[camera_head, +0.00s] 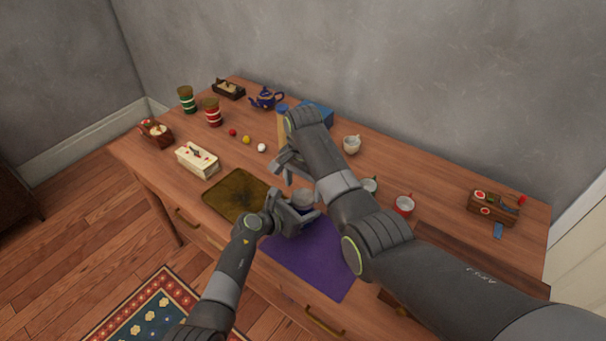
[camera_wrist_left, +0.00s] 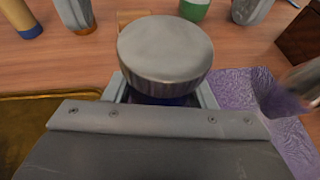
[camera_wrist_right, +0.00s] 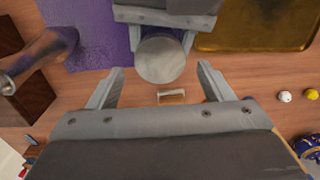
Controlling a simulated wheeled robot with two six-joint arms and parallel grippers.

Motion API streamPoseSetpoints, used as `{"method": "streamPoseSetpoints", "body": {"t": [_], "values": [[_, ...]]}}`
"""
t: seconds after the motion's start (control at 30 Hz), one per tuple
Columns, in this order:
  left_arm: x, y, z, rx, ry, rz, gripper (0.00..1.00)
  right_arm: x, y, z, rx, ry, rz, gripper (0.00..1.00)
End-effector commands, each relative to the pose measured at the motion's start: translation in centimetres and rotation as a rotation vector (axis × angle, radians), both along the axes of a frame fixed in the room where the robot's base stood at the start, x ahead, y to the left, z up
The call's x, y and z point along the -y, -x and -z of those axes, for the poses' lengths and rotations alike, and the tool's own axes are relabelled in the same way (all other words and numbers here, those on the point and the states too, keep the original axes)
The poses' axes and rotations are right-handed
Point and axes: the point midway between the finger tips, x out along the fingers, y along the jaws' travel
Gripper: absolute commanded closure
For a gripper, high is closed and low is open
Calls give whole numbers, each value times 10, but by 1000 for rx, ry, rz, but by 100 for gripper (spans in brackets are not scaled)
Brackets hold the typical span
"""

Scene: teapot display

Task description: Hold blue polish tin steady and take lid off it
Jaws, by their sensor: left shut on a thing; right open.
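The polish tin has a round silver-grey lid (camera_wrist_left: 165,48) on top and a dark blue body (camera_wrist_left: 160,100) below it. My left gripper (camera_head: 290,212) is shut around the tin's body and holds it upright by the near edge of the table; the lid sits above the fingers. In the right wrist view the lid (camera_wrist_right: 160,60) lies just beyond and between the open fingers of my right gripper (camera_wrist_right: 160,70). In the head view my right gripper (camera_head: 286,167) is open, empty and a little above and behind the tin.
A white box (camera_head: 197,159), small balls and red (camera_head: 212,113) and green tins stand left. A blue teapot (camera_head: 266,98) is behind.

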Motion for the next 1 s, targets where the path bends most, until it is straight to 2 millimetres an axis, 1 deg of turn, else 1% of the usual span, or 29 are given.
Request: {"method": "streamPoseSetpoints", "body": {"t": [0.03,0.1,0.2,0.37,0.57,0.67,0.9,0.93,1.0], "values": [[0,0,0,-1,0,1,100,0,1,8,-3,1,-1,26],[0,0,0,-1,0,1,100,0,1,17,-3,1,-1,26],[0,0,1,-2,0,1,100,0,0,26,-2,1,-1,26],[0,0,1,-2,0,1,100,0,0,32,0,0,-1,26],[0,0,1,-2,0,1,100,0,0,32,0,0,-1,26],[0,0,1,-2,0,1,100,0,0,32,0,0,-1,37],[0,0,1,-2,0,1,100,0,0,32,0,0,-1,68],[0,0,1,-2,0,1,100,0,0,32,0,0,-1,71],[0,0,1,-2,0,1,100,0,0,32,0,0,-7,71]]}}
